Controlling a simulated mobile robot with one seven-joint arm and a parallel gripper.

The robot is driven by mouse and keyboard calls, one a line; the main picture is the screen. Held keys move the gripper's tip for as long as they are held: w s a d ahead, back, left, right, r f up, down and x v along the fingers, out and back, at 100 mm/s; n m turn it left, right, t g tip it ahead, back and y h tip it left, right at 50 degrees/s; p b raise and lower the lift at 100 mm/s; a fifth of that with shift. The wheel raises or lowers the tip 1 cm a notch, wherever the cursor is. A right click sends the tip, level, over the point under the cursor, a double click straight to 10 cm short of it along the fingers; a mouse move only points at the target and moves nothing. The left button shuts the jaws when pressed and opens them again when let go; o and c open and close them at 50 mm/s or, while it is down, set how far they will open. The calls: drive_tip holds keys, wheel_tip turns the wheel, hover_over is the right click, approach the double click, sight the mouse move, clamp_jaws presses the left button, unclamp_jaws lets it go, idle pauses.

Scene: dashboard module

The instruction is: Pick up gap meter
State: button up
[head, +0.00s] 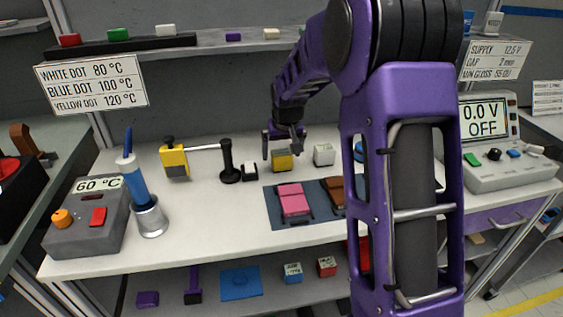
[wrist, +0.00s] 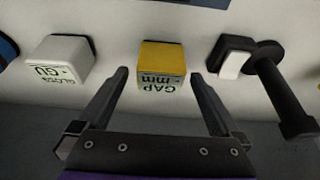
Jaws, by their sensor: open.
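The gap meter is a small yellow block (wrist: 161,58) with a light face marked "GAP mm", standing on the white bench. In the wrist view it lies between and just beyond the tips of my gripper (wrist: 162,75), whose fingers are open and apart from each other. In the head view the yellow gap meter (head: 282,161) sits below my gripper (head: 284,146), which hangs over it from above. I cannot tell whether the fingers touch it.
A white gloss meter (wrist: 62,60) stands on one side of the gap meter. A black-and-white block (wrist: 233,60) and a black cylindrical tool (wrist: 282,88) stand on the other. A dark mat (head: 275,208) with pink (head: 293,200) and brown (head: 335,191) pieces lies in front.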

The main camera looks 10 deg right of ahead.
drive_tip(key=shift+w+f, duration=0.25)
drive_tip(key=shift+f, duration=0.2)
drive_tip(key=c, duration=1.5)
